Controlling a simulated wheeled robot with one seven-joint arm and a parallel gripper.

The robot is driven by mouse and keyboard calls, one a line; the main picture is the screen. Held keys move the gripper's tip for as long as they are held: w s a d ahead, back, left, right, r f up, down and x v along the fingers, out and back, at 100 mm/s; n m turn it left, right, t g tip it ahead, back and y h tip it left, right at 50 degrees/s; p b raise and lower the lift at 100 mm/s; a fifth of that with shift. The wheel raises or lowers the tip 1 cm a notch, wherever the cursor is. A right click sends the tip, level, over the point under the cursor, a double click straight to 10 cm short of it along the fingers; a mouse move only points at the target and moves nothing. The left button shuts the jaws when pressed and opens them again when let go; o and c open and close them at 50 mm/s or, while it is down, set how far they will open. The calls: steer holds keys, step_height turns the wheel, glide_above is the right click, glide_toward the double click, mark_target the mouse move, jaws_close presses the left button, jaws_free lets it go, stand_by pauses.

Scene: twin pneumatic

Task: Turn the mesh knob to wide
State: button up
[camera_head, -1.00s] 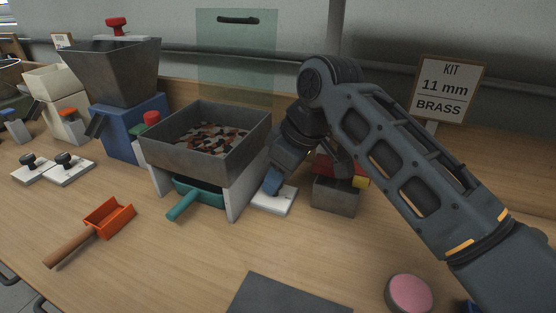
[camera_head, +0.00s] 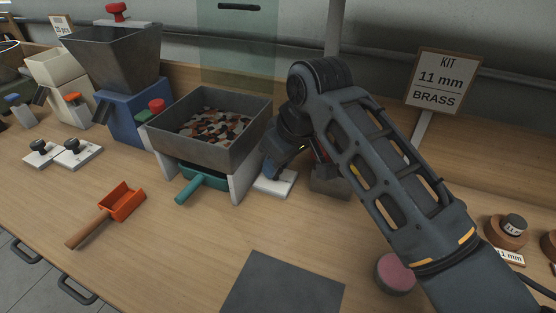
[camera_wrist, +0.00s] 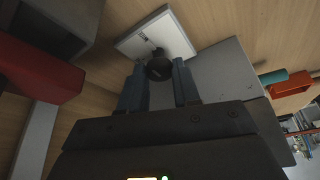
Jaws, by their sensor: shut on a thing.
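A white plate (camera_head: 274,186) lies on the bench just right of the sieve box. It carries a dark round knob, which shows between my fingers in the wrist view (camera_wrist: 159,69); the plate also shows there (camera_wrist: 172,28), with small marks I cannot read. My gripper (camera_head: 276,172) reaches down over this plate, its blue fingers (camera_wrist: 160,76) on both sides of the knob and shut on it. In the head view my gripper hides the knob. The metal sieve box (camera_head: 200,150), full of mixed brown and white pieces, stands beside the plate.
A teal scoop (camera_head: 195,189) sits under the sieve box. A grey metal bin (camera_head: 327,184) stands close right of my gripper, partly behind my arm. An orange scoop (camera_head: 120,203), two more knob plates (camera_head: 75,153) and a blue hopper (camera_head: 125,115) are left.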

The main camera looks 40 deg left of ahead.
steer(key=o, duration=1)
steer(key=shift+o, duration=0.2)
steer(key=shift+r, duration=0.1)
steer(key=v, duration=0.7)
steer(key=shift+d+r, duration=0.2)
steer(key=shift+r, duration=0.05)
